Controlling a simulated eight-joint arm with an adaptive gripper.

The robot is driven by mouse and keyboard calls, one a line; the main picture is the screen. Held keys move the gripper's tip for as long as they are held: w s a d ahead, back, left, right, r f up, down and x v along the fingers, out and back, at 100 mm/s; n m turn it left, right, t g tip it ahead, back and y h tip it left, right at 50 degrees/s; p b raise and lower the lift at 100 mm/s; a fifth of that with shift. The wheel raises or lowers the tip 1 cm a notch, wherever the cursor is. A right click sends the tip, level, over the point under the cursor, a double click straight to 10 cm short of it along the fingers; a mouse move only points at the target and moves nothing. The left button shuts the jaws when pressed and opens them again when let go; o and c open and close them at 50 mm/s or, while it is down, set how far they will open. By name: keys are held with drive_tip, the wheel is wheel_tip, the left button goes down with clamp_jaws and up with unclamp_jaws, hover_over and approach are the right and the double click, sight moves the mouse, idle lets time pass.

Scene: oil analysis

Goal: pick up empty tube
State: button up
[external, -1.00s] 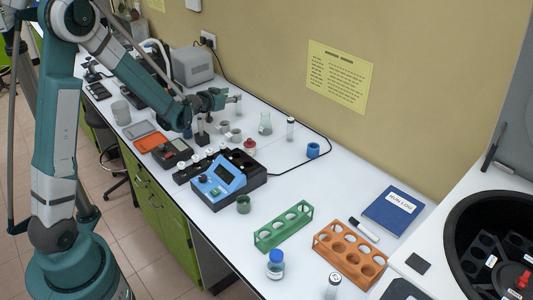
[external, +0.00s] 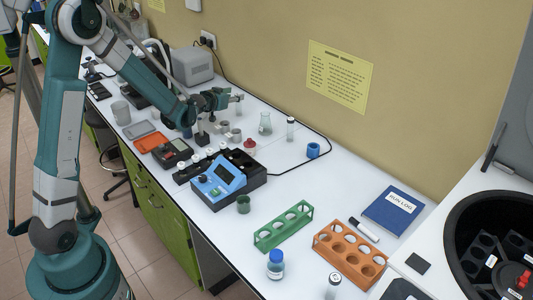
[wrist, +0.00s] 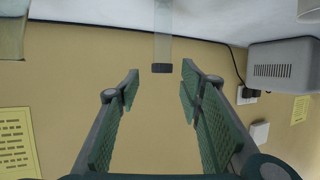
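A clear tube (wrist: 163,38) with a dark cap hangs into the wrist view from the top centre, where the bench appears above the wall. No contents show in it. It also appears as a small pale shape (external: 239,104) just past my gripper in the external view. My gripper (wrist: 160,76) is open and empty, its two green padded fingers spread either side of the tube's line. The cap end shows between the fingertips; the tube looks untouched. In the external view my gripper (external: 224,99) is above the back of the bench.
A grey box-shaped device (external: 192,66) stands behind my arm. A flask (external: 265,124) and another capped tube (external: 290,129) stand to the right. A blue-topped device (external: 218,178), green rack (external: 283,226) and orange rack (external: 349,255) are nearer. The bench middle is partly clear.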

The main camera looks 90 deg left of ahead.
sight(239, 105)
drive_tip(key=x, duration=0.1)
drive_tip(key=b+x, duration=0.1)
drive_tip(key=x, duration=0.1)
drive_tip(key=shift+s+a+f, duration=0.1)
drive_tip(key=shift+s+f, duration=0.05)
drive_tip(key=shift+f, duration=0.15)
drive_tip(key=shift+x, duration=0.85)
drive_tip(key=shift+c, duration=0.4)
drive_tip(key=c, duration=0.7)
